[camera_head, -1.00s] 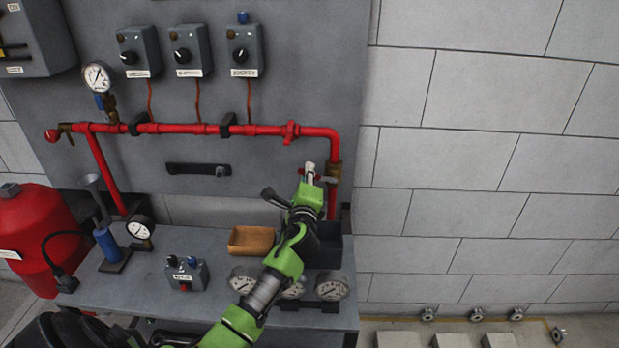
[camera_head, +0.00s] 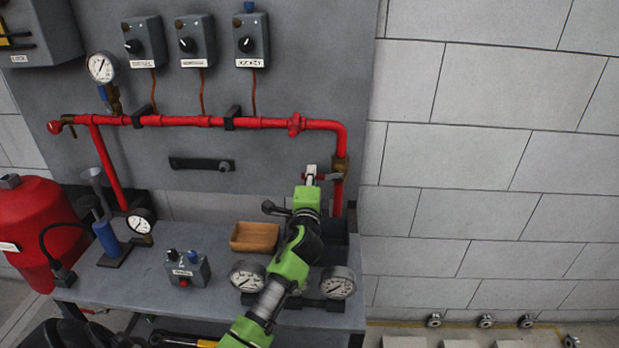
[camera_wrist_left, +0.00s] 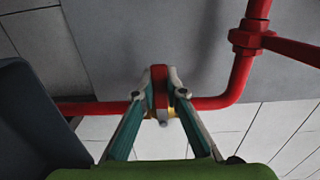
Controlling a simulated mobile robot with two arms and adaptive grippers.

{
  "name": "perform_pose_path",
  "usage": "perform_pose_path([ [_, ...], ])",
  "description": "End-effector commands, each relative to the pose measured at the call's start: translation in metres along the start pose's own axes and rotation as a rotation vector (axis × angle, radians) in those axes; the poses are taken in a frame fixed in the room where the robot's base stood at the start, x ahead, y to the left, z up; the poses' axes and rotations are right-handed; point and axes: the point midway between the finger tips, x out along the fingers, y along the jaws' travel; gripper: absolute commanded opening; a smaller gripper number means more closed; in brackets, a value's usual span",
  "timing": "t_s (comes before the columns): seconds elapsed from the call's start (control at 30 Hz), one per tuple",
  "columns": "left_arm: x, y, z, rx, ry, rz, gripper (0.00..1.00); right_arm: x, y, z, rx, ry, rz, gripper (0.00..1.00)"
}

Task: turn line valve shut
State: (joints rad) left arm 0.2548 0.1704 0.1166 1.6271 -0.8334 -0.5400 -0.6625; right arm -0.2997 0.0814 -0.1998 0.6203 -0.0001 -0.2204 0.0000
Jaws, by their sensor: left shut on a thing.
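The line valve (camera_head: 341,165) is a brass body on the red pipe's vertical run at the right end of the panel. Its red handle (camera_head: 328,177) reaches left from the body. My left gripper (camera_head: 311,175) is in front of the panel, left of the valve body. In the left wrist view, its two fingertips (camera_wrist_left: 161,92) are closed on both sides of the red handle (camera_wrist_left: 159,88). Part of the brass body (camera_wrist_left: 183,93) shows just behind the fingers. My left forearm hides part of the bench and gauges. My right gripper is not in view.
A wooden tray (camera_head: 255,237) and loose gauges (camera_head: 338,283) are on the bench close to my left arm. A switch box (camera_head: 182,268) and a red tank (camera_head: 38,225) are further left. The wall right of the panel is clear.

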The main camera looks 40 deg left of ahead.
Motion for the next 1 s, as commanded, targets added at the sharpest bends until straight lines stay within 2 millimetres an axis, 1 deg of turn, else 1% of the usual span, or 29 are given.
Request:
perform_pose_path([
  [0.17, 0.000, 0.002, -0.001, -0.009, 0.001, 0.004, 0.00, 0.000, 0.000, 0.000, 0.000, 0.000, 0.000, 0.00],
  [0.2, 0.000, 0.002, -0.001, -0.009, 0.001, 0.004, 0.17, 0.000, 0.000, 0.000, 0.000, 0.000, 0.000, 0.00],
  [0.23, 0.000, 0.002, -0.001, -0.009, 0.001, 0.004, 0.25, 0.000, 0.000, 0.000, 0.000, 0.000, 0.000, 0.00],
  [0.27, 0.000, 0.002, -0.001, -0.009, 0.001, 0.004, 0.30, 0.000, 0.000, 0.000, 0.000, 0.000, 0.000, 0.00],
  [0.57, 0.000, 0.001, 0.000, -0.004, 0.001, 0.002, 0.30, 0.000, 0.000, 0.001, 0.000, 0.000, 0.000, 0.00],
  [0.67, -0.004, 0.001, 0.000, -0.003, 0.001, 0.002, 0.30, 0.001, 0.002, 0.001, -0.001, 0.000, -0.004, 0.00],
  [0.77, -0.014, 0.001, -0.001, -0.003, 0.002, 0.001, 0.30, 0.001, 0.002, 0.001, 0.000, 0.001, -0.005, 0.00],
  [0.83, -0.025, 0.002, 0.000, -0.004, 0.002, 0.003, 0.30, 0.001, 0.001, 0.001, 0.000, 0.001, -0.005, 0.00],
  [1.0, -0.061, 0.002, 0.000, -0.005, 0.001, 0.004, 0.30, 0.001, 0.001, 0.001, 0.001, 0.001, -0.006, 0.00],
])
